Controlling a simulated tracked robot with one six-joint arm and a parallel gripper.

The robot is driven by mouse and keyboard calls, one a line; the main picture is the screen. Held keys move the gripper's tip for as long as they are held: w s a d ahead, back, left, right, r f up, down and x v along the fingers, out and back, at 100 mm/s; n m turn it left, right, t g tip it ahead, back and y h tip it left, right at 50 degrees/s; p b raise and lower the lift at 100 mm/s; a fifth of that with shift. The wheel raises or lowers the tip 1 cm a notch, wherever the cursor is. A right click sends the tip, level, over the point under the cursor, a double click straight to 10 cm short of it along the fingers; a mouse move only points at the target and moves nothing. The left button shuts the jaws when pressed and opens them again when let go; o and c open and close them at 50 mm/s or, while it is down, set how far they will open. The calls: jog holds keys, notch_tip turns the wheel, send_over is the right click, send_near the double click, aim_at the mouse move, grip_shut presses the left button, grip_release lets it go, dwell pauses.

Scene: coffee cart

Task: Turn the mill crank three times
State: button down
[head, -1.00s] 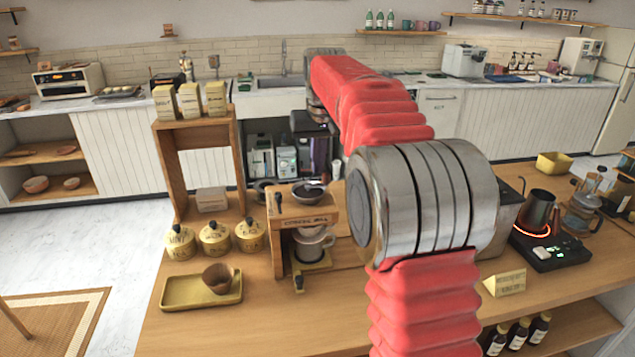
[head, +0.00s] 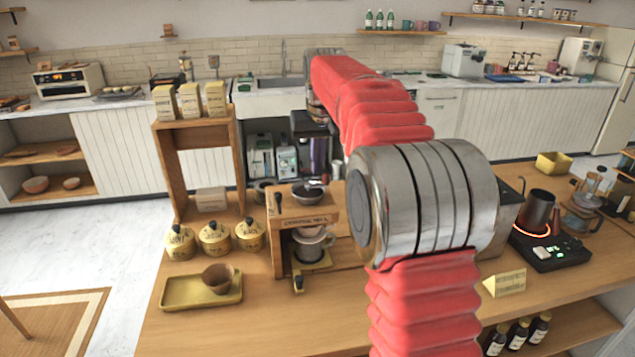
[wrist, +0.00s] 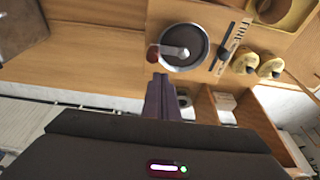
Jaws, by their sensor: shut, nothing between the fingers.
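The mill (head: 312,216) is a wooden stand with a lettered front and a dark round hopper (head: 307,196) on top. In the wrist view, the hopper (wrist: 196,62) has a silver crank arm (wrist: 174,51) across it, ending in a reddish-brown knob (wrist: 153,53) at the left rim. My gripper (wrist: 159,76) is shut and empty, its fingertips just below the knob in the picture. I cannot tell whether they touch it. A light cup (head: 309,237) stands inside the mill under the hopper. My arm crosses the head view right of the mill.
Several yellow lidded jars (head: 214,238) stand left of the mill. A yellow tray (head: 180,293) with a brown cup (head: 218,279) lies in front of them. A wooden shelf (head: 168,178) rises behind the jars. A glowing hot plate (head: 560,256) with a jug is at right.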

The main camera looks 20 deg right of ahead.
aim_at(326, 173)
jog(key=shift+f, duration=1.1)
dwell(0.5)
jog(key=shift+r, duration=0.9)
dwell(0.4)
jog(key=shift+s+d, duration=0.35)
jog(key=shift+s, duration=1.3)
jog(key=shift+s+a, duration=0.3)
jog(key=shift+s, duration=0.6)
jog(key=shift+s+a, duration=0.65)
jog(key=shift+a, duration=0.05)
jog(key=shift+s+a, duration=0.3)
jog(key=shift+a, duration=0.3)
jog(key=shift+a+f, duration=0.1)
jog(key=shift+a, duration=0.8)
